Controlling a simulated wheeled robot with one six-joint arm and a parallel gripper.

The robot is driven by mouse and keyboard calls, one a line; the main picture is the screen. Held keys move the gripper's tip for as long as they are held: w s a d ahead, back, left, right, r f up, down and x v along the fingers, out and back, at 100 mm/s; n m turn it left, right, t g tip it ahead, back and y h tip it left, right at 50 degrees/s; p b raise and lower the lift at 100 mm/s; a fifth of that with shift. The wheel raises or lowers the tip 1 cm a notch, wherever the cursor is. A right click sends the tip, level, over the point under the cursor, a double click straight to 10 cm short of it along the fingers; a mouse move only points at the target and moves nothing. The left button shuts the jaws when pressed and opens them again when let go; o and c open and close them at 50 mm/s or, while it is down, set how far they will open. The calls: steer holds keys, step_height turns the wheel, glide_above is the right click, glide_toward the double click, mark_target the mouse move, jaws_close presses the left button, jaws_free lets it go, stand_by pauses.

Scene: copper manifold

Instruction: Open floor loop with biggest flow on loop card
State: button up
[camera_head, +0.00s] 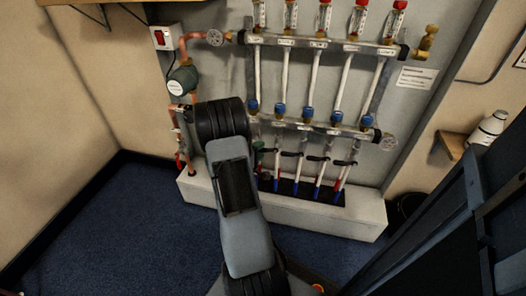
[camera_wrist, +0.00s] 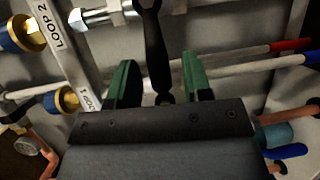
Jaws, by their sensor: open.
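My gripper (camera_wrist: 158,85) is open, with its two green fingers either side of a black lever handle (camera_wrist: 155,45). The handle lies in the gap, and I see space beside it. Labels "LOOP 2" (camera_wrist: 52,27) and "LOOP 1" (camera_wrist: 86,101) show at left, near blue-and-brass valve fittings (camera_wrist: 20,35). In the head view, my arm hides most of the gripper at the left end of the lower manifold bar (camera_head: 315,125). Several black levers (camera_head: 318,158) sit on the pipes below it. A white card (camera_head: 416,77) hangs at right; its text is too small to read.
Red-topped flow meters (camera_head: 324,15) stand on the upper bar (camera_head: 320,45). A round pump (camera_head: 182,80) and copper pipes are at left. A pale ledge (camera_head: 360,217) runs below the pipes. A bottle (camera_head: 488,130) stands on a shelf at right. The blue floor is open at left.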

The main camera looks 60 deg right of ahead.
steer(key=shift+s+d+f+b, duration=0.1)
steer(key=shift+d+b, duration=0.05)
steer(key=shift+d, duration=0.55)
steer(key=shift+d+f+b, duration=0.1)
steer(key=shift+d+b, duration=0.05)
steer(key=shift+d, duration=0.5)
steer(key=shift+c, duration=0.2)
jaws_close()
